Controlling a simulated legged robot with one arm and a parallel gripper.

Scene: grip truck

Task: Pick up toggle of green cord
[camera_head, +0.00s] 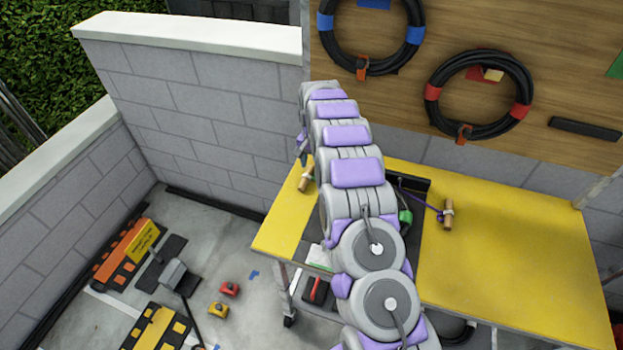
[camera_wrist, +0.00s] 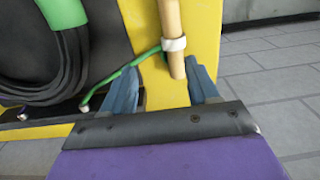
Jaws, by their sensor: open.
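A wooden toggle (camera_wrist: 172,25) with a white band hangs into the wrist view from the top. Its lower end lies between my gripper's fingertips (camera_wrist: 164,78), or just beyond them. The green cord (camera_wrist: 128,72) runs from the band to the lower left, passing behind the left finger. My gripper is open, with a blue-grey finger on each side of the toggle; neither is clearly touching it. In the head view, a wooden toggle (camera_head: 305,180) shows at the left of the yellow table beside my arm. My arm mostly hides the gripper there.
The yellow table (camera_head: 520,240) is clear on its right side. A second toggle (camera_head: 447,214) with a purple cord lies right of my arm. A black coil with green wrap (camera_wrist: 66,12) is at the wrist view's left. A wooden board (camera_head: 550,80) holds black coils behind the table.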

